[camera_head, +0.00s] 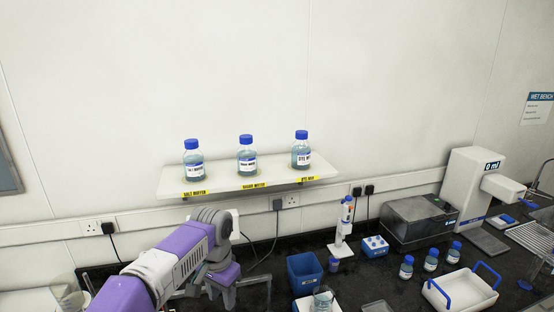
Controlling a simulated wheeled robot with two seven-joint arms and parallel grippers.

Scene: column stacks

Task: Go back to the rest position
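My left arm comes in from the lower left, purple and white. Its gripper (240,294) is low over the dark bench, below the shelf, with its dark fingers spread apart and nothing visible between them. My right gripper is not in view. Three blue-capped bottles stand upright and apart on the white wall shelf (218,182): a left bottle (194,165) above the salt label, a middle bottle (247,160) above the sugar label, and a right bottle (300,156) above the dye label. The gripper touches none of them.
A blue bin (304,272) and a glass beaker (323,298) stand right of the gripper. Farther right are a pipette stand (342,240), a blue rack (375,246), a grey box (418,221), small bottles (431,260), a white tray (458,294) and a dispenser (471,182).

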